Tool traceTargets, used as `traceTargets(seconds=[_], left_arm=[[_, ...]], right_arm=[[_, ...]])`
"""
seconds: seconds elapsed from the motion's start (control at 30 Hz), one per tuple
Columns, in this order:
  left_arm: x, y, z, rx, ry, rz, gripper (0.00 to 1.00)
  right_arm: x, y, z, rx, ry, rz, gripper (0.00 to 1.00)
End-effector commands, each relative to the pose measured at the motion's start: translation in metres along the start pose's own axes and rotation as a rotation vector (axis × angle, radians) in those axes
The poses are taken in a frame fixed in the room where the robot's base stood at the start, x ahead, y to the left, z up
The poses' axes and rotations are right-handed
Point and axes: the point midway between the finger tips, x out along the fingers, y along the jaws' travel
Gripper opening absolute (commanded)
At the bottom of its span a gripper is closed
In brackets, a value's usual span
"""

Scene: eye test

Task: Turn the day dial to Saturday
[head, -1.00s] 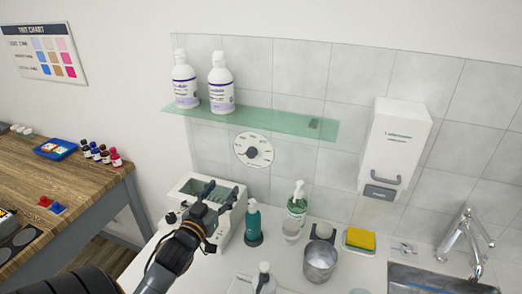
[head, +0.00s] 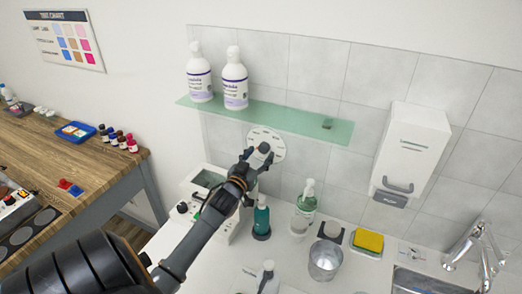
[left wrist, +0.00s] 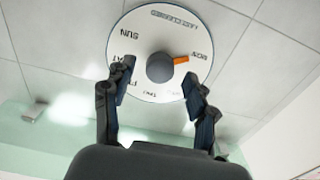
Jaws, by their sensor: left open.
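The day dial (head: 278,144) is a white disc on the tiled wall under the glass shelf, partly hidden by my gripper in the head view. In the left wrist view the dial (left wrist: 139,82) shows a grey knob (left wrist: 160,67) with an orange pointer (left wrist: 181,60) aimed at the label that looks like MON. SUN is on the left side, with SAT below it, partly covered by a finger. My left gripper (head: 258,153) is open in front of the dial. In the wrist view its fingers (left wrist: 158,95) are spread to either side below the knob, apart from it. My right gripper is not in view.
Two white bottles (head: 234,82) stand on the glass shelf (head: 290,121) above the dial. Below are a white box (head: 193,187), a teal bottle (head: 261,217), a clear pump bottle (head: 304,207) and a metal cup (head: 324,262). A white dispenser (head: 412,150) hangs at right.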

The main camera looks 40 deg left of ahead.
Motion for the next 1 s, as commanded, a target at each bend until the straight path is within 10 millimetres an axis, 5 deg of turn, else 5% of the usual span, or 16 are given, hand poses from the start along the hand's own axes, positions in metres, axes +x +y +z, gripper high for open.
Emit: traceTargets(seconds=[0.5, 0.77, 1.0], left_arm=[[0.016, 0.000, 0.000, 0.001, 0.000, 0.000, 0.57], [0.016, 0.000, 0.000, 0.001, 0.000, 0.000, 0.04], [0.016, 0.000, 0.000, 0.015, 0.000, 0.000, 0.03]], right_arm=[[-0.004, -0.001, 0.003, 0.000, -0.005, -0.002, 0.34], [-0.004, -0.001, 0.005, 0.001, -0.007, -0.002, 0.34], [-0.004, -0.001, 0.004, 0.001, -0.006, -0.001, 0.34]])
